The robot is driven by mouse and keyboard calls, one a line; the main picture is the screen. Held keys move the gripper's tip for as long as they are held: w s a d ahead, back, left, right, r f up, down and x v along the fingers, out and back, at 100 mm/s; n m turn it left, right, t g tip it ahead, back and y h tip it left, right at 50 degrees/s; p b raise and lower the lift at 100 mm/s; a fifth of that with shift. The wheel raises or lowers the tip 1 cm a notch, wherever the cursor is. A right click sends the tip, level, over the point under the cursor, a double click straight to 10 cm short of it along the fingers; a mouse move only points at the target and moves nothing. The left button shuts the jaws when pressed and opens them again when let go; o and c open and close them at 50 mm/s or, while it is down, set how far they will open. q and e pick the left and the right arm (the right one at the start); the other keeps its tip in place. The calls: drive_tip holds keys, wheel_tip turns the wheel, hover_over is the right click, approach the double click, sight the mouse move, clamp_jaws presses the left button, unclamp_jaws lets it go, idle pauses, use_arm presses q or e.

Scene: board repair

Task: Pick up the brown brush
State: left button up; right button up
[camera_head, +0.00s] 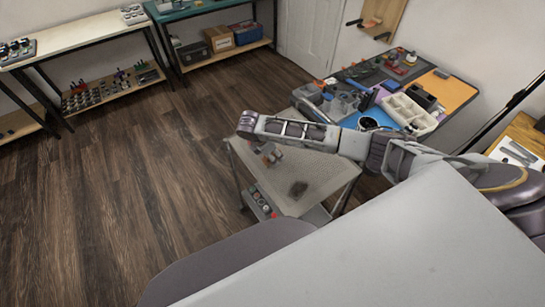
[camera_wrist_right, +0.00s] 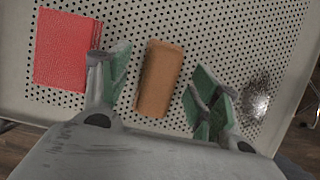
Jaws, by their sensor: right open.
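The brown brush (camera_wrist_right: 158,78) appears in the right wrist view as a plain brown block lying on a pale perforated cart top (camera_wrist_right: 215,25). My right gripper (camera_wrist_right: 160,88) is open, with one green-padded finger on each side of the block. Gaps show on both sides, so it does not grip it; the height above it is hard to tell. In the head view my right arm reaches over the cart (camera_head: 325,172) and its gripper (camera_head: 271,153) is small and partly hidden, with the brush not clearly made out there. My left gripper is not in view.
A red block (camera_wrist_right: 66,50) lies just left of the left finger in the wrist view. A dark, shiny patch (camera_wrist_right: 256,98) is right of the right finger. A cluttered workbench (camera_head: 455,92) stands behind the cart. Open wooden floor (camera_head: 130,190) lies left.

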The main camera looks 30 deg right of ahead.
drive_tip(key=shift+c, duration=0.2)
idle(0.3)
drive_tip(key=c, duration=1)
drive_tip(key=shift+c, duration=0.2)
drive_tip(key=shift+r, duration=4.95)
drive_tip(key=shift+o, duration=1.4)
drive_tip(key=shift+c, duration=0.9)
